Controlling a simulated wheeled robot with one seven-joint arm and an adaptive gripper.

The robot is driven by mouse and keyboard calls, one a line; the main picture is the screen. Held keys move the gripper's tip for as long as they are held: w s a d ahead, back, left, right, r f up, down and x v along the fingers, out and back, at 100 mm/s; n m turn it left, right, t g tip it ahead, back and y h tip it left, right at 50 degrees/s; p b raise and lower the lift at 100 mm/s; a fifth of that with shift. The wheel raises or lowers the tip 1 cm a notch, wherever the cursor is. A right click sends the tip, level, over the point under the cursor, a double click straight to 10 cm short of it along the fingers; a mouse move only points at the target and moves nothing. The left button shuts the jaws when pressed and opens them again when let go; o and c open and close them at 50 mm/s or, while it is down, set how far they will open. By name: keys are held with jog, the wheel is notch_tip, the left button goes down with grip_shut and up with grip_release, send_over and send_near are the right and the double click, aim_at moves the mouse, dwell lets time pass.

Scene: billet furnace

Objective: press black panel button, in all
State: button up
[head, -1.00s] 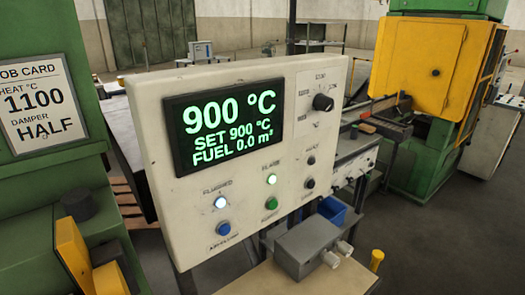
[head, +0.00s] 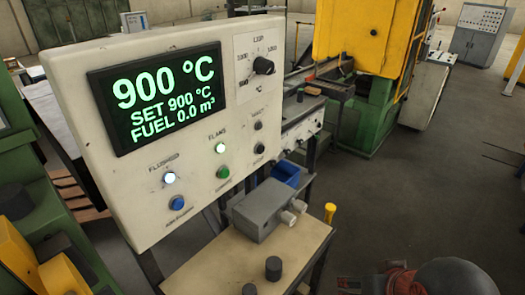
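The cream control panel (head: 130,215) stands at the left and centre of the head view. Its lower right part has two small dark round parts in a column. The upper one (head: 258,125) may be an unlit lamp. The lower one, a black button (head: 258,149), has a small label below it that is too blurred to read. Nothing touches either. A dark rounded piece with a reddish part, seemingly of my arm, shows at the bottom right, apart from the panel. My gripper's fingers are not in view.
A display (head: 157,95) reads 900 °C, set 900 °C, fuel 0.0 m³. A black knob (head: 263,66), green button (head: 223,172) and blue button (head: 177,202) share the panel. A grey box (head: 262,214) sits on a bench below.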

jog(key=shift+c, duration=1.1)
